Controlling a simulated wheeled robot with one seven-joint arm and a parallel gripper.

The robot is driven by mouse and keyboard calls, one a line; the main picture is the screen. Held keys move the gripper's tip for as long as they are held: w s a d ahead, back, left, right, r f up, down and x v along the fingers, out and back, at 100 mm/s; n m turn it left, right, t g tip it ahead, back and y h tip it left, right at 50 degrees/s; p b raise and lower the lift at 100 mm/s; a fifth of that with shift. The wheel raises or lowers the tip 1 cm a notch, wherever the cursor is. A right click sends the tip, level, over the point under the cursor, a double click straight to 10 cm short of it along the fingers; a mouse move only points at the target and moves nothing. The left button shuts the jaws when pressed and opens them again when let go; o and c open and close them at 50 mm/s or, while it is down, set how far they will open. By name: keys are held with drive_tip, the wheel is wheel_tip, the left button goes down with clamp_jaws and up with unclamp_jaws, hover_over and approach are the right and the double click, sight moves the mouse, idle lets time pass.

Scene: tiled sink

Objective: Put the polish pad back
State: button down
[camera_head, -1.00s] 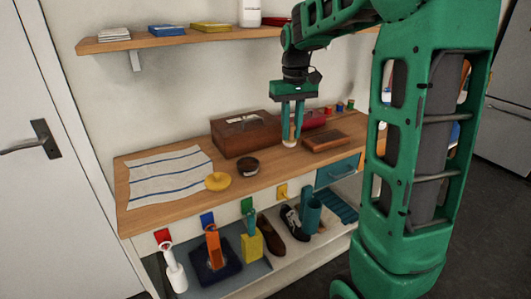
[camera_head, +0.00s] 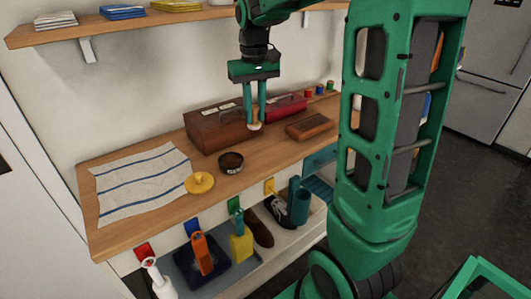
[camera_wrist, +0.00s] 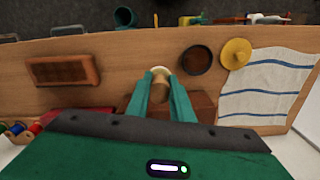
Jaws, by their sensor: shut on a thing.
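My gripper (camera_head: 255,122) is shut on a small pad (camera_head: 255,127) with a wooden grip and a pale, round underside, likely the polish pad. The pad also shows between the fingertips in the wrist view (camera_wrist: 160,70). It is by the front right of the brown wooden box (camera_head: 212,133); I cannot tell whether it touches the table. An open dark tin (camera_head: 231,161) stands on the tabletop, left of the pad in the head view. A yellow disc with a knob (camera_head: 200,183), perhaps the tin's lid, lies beside it.
A striped cloth (camera_head: 140,183) lies at the table's left end. A brown brush-like block (camera_head: 309,127) and a red box (camera_head: 287,106) are to the right. Shoes and cleaning tools, including an orange-handled one (camera_head: 202,252), stand on the lower shelf. A wall shelf (camera_head: 120,28) hangs above.

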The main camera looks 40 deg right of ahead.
drive_tip(key=s+a+m, duration=0.1)
drive_tip(key=s+a, duration=0.4)
drive_tip(key=w+d+f, duration=0.1)
drive_tip(key=d+f, duration=0.1)
drive_tip(key=d, duration=0.1)
drive_tip(key=w+d+f, duration=0.2)
drive_tip(key=d, duration=0.1)
drive_tip(key=w+d+f, duration=0.1)
drive_tip(key=d+f, duration=0.2)
drive_tip(key=d, duration=0.1)
drive_tip(key=shift+w, duration=0.35)
drive_tip(key=shift+f, duration=1.95)
drive_tip(key=c, duration=1.6)
unclamp_jaws()
drive_tip(key=shift+f, duration=0.1)
drive_tip(key=shift+o, duration=0.2)
